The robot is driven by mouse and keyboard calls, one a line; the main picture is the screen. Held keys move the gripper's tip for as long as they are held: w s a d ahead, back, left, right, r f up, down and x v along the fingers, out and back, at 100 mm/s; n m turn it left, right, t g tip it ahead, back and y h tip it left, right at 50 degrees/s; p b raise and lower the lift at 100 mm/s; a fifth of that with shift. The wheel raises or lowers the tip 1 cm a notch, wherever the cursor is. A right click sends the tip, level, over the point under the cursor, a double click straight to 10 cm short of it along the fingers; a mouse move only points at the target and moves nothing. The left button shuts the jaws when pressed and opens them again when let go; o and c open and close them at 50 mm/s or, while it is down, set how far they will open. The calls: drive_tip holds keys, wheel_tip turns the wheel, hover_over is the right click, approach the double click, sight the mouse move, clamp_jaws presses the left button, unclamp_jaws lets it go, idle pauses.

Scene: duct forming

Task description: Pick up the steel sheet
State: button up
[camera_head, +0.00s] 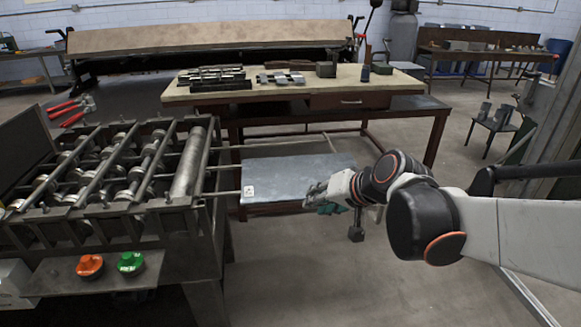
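My gripper (312,194) reaches in from the right, at the front right part of the sheet. Its fingers point left and overlap the sheet's edge in this view. I cannot tell whether they touch the sheet, or whether they are open or shut. The underside of the sheet is hidden.
A roller forming machine (130,170) stands at left, with orange (89,265) and green (131,262) buttons and red-handled pliers (72,108). A workbench (290,95) with metal parts stands behind the sheet. The floor (340,285) in front is clear.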

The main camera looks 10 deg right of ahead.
drive_tip(key=w+f+m+t+y+b, duration=0.15)
drive_tip(key=w+f, duration=0.25)
drive_tip(key=w, duration=0.4)
drive_tip(key=m+t+y+b, duration=0.4)
drive_tip(key=m+t, duration=0.1)
drive_tip(key=m, duration=0.2)
approach(300, 187)
drive_tip(key=f, duration=0.1)
drive_tip(key=shift+t+h, duration=0.25)
drive_tip(key=x, duration=0.2)
drive_tip(key=b+x, duration=0.1)
drive_tip(key=x, duration=0.1)
drive_tip(key=b+x, duration=0.1)
drive_tip(key=x, duration=0.1)
drive_tip(key=shift+a+r, duration=0.15)
drive_tip(key=shift+r, duration=0.1)
clamp_jaws()
drive_tip(key=shift+s+r, duration=0.1)
drive_tip(key=shift+r, duration=0.05)
